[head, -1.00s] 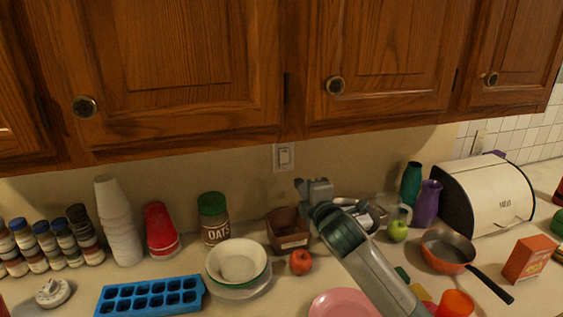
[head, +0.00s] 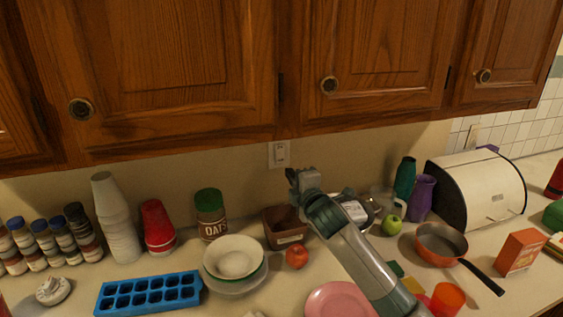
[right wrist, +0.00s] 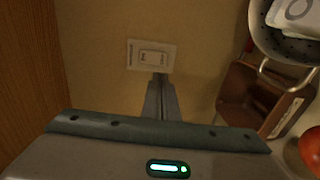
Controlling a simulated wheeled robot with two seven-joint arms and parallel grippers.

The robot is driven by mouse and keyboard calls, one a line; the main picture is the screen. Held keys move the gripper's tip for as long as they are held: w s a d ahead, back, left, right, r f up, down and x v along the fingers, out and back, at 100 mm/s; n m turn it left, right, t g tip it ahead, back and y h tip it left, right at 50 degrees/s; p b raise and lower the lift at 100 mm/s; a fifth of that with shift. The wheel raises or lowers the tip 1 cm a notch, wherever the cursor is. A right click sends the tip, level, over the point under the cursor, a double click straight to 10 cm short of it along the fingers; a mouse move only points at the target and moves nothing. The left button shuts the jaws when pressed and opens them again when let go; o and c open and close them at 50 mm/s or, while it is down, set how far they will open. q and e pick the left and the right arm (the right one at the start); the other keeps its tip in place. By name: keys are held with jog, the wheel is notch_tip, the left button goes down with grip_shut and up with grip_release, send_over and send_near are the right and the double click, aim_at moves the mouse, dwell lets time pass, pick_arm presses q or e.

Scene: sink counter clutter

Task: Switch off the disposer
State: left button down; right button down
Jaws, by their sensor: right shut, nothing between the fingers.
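The wall switch (head: 280,153) is a white plate with a small rocker, on the beige wall below the upper cabinets. In the right wrist view, the switch plate (right wrist: 135,56) shows close ahead, with small dark markings too small to read. I cannot tell which way the rocker is set. My right gripper (head: 290,175) is shut and empty, just below and right of the plate in the head view. In the right wrist view, the right gripper's fingertips (right wrist: 160,79) are at the plate's lower edge; I cannot tell whether they touch it. My left gripper is not in view.
Below the gripper are a brown box (head: 284,238), a red apple (head: 297,257) and a colander (right wrist: 284,40). An oats jar (head: 210,214) and stacked bowls (head: 234,258) stand left. The cabinets (head: 190,75) hang above. The wall around the switch is clear.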

aim_at(279, 160)
jog(key=shift+p+x, duration=1.65)
jog(key=shift+x, duration=3.3)
jog(key=shift+f, duration=0.1)
jog(key=shift+w+f+b, duration=0.1)
jog(key=shift+f+b, duration=0.1)
jog(key=shift+b, duration=0.6)
jog(key=shift+r+b, duration=0.1)
jog(key=shift+b, duration=0.25)
jog(key=shift+r, duration=0.15)
jog(key=shift+d+p, duration=0.1)
jog(key=shift+p, duration=0.2)
